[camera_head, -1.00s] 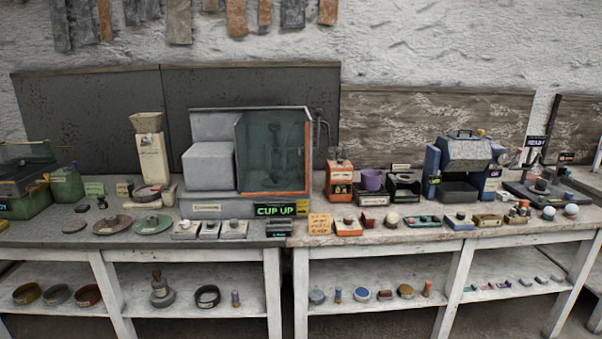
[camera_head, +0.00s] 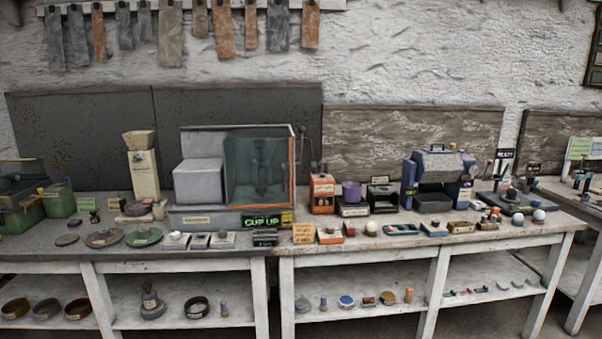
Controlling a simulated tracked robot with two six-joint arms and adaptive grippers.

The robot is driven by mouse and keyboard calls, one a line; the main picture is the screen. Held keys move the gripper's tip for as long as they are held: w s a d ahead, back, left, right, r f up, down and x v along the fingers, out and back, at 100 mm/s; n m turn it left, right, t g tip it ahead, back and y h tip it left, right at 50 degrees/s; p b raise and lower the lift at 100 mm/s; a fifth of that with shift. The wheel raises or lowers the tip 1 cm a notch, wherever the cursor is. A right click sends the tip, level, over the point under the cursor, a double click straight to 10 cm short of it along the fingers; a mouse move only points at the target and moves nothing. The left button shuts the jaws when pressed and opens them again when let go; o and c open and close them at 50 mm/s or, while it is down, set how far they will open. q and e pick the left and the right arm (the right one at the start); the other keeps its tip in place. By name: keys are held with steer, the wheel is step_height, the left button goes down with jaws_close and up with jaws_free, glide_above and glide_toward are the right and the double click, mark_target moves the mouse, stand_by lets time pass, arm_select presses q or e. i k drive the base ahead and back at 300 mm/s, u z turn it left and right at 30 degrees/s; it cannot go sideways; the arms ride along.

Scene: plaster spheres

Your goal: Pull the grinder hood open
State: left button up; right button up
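Two machines on the bench have hoods, and I cannot tell by label which is the grinder. A grey machine (camera_head: 198,182) at centre left has a clear greenish hood (camera_head: 258,170) with an orange edge, which looks closed over its right half. A lit "CUP UP" sign (camera_head: 263,221) stands at its base. A blue machine (camera_head: 409,180) at the right has a grey angled hood (camera_head: 440,163) with a handle on top; a dark opening shows beneath it. Neither of my grippers is in view.
The long bench (camera_head: 60,246) is crowded with small plates, pots and blocks along its front. A shelf (camera_head: 250,320) below holds rings and jars. An orange box (camera_head: 322,193) and a purple pot (camera_head: 352,190) stand between the machines. Another table (camera_head: 575,215) is at the right.

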mark_target(237, 133)
steer(key=z, duration=0.15)
steer(key=i, duration=1.8)
steer(key=u, duration=0.7)
steer(key=k, duration=0.8)
steer(key=u, duration=0.25)
steer(key=i, duration=0.85)
steer(key=z, duration=0.1)
